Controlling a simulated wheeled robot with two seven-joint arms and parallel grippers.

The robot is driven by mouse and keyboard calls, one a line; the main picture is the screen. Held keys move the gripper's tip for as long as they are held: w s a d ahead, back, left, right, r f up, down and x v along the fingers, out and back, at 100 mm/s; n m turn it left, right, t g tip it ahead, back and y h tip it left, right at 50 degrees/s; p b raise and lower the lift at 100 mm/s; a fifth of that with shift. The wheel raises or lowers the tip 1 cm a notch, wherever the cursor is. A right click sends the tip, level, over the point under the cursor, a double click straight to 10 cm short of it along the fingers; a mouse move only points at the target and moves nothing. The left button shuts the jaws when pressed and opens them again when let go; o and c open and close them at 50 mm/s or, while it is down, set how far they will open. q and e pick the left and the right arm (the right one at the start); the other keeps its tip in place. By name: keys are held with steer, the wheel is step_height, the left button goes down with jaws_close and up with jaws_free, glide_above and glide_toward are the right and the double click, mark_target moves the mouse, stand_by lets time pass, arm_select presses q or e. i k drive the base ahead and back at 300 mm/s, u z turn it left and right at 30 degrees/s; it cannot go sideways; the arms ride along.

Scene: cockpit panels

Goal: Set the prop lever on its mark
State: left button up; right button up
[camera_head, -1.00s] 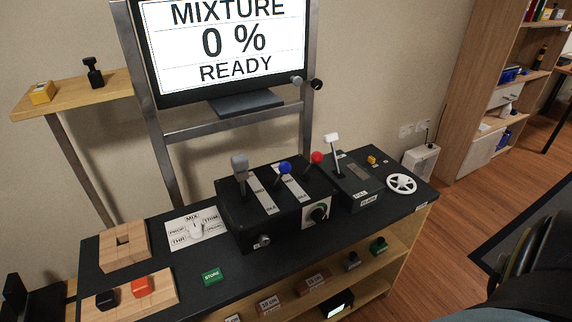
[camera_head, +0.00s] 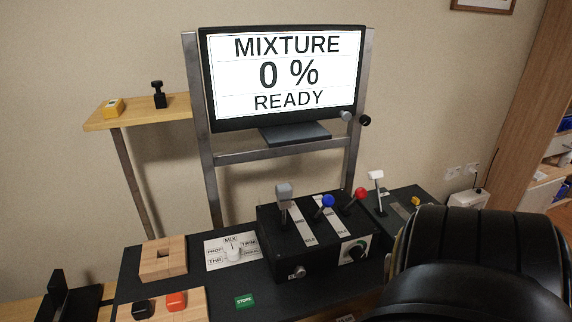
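The black lever box (camera_head: 268,238) stands on the dark console top, in the middle of the head view. It carries a grey-topped lever (camera_head: 284,192), a blue-knobbed lever (camera_head: 326,201) and a red-knobbed lever (camera_head: 360,194). The blue one looks like the prop lever, but no name is readable on it. White strips with small print lie beside the levers; I cannot make out a particular mark. The screen (camera_head: 284,76) reads MIXTURE 0 % READY. Neither gripper is in view, and nothing touches the levers.
A white selector knob (camera_head: 233,253) sits on a plate labelled MIX, PROP, THR and TRIM. A large black part of mine covers the console's right side.

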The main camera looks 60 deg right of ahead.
mark_target(328, 200)
steer(key=u, duration=0.05)
steer(key=k, duration=0.65)
steer(key=z, duration=0.9)
steer(key=i, duration=0.5)
